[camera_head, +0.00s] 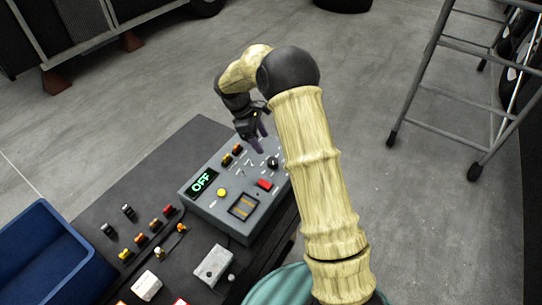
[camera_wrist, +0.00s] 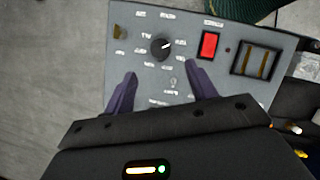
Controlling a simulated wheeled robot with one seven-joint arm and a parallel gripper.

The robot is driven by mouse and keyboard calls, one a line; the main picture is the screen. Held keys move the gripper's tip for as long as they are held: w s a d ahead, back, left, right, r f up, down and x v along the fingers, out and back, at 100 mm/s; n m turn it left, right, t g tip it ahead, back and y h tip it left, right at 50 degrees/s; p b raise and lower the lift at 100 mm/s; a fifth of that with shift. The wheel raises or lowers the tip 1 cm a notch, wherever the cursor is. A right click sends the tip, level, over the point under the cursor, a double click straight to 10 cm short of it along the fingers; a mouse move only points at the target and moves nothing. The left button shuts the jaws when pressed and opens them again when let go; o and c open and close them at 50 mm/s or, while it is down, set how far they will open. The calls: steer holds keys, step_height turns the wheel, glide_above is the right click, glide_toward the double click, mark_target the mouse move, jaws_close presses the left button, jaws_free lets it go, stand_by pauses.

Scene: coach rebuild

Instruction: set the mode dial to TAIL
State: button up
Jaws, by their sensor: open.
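The mode dial (camera_wrist: 161,47) is a round black knob with a light pointer line on the grey control box (camera_head: 232,222). In the wrist view its line points to the right and slightly up; small labels surround it, mostly too blurred to read. The dial also shows in the head view (camera_head: 272,162). The box's display (camera_head: 202,182) reads OFF in green. My gripper (camera_wrist: 160,78) is open and empty, its two purple fingers spread on either side below the dial in the wrist view, apart from it. In the head view my gripper (camera_head: 259,143) hangs over the box's far edge.
The box has a red switch (camera_wrist: 209,44), a yellow button (camera_head: 222,192) and a framed two-bar panel (camera_wrist: 257,62). Several small coloured parts and a light grey box (camera_head: 213,264) lie on the dark table. A blue bin (camera_head: 40,250) stands left; a ladder (camera_head: 440,90) stands right.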

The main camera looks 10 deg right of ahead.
mark_target(273, 160)
steer(key=p+x, duration=0.1)
steer(key=x, duration=0.8)
steer(key=shift+s+d+f+p, duration=0.1)
steer(key=shift+p, duration=0.25)
steer(key=shift+c, duration=0.5)
steer(key=c, duration=0.9)
steer(key=shift+m, duration=0.4)
steer(key=m, duration=0.2)
steer(key=m+g+y, duration=0.1)
steer(key=m, duration=0.1)
steer(key=shift+g+b, duration=0.3)
steer(key=shift+b, duration=0.05)
steer(key=m, duration=0.1)
steer(key=m+y, duration=0.1)
steer(key=m, duration=0.1)
steer(key=m+g, duration=0.1)
steer(key=m, duration=0.1)
steer(key=shift+w+d+y, duration=0.2)
steer(key=shift+w+y, duration=0.05)
steer(key=shift+y, duration=0.05)
